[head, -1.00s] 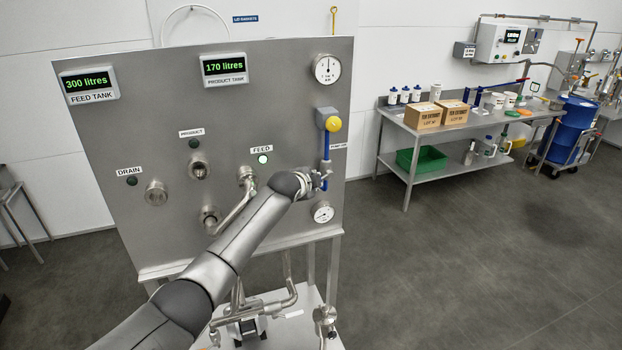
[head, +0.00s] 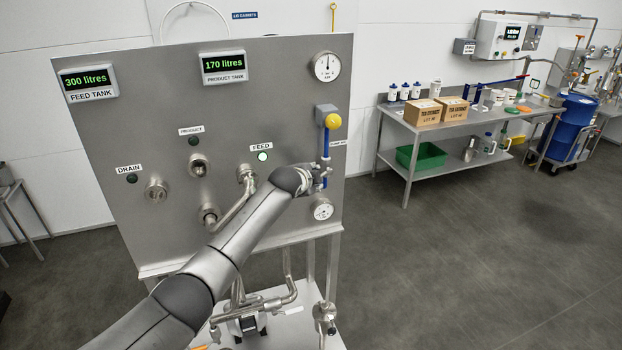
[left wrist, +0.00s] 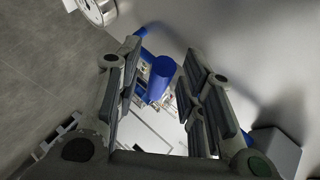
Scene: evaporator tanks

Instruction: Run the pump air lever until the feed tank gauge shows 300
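The feed tank gauge (head: 88,80) reads 300 litres, at the panel's upper left. The blue pump air lever (head: 327,145) hangs down from its yellow-capped pivot (head: 333,122) on the panel's right side. My left gripper (head: 323,178) is at the lower end of the lever. In the left wrist view the fingers of my left gripper (left wrist: 165,95) are apart, with the blue lever's end (left wrist: 161,76) between them and a gap on the right side. Whether the left finger touches the lever I cannot tell. My right gripper is not in view.
The product tank gauge (head: 223,66) reads 170 litres. Round dials sit above (head: 326,67) and below (head: 322,210) the lever. A steel bench (head: 390,116) with boxes stands to the right, with open floor in front.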

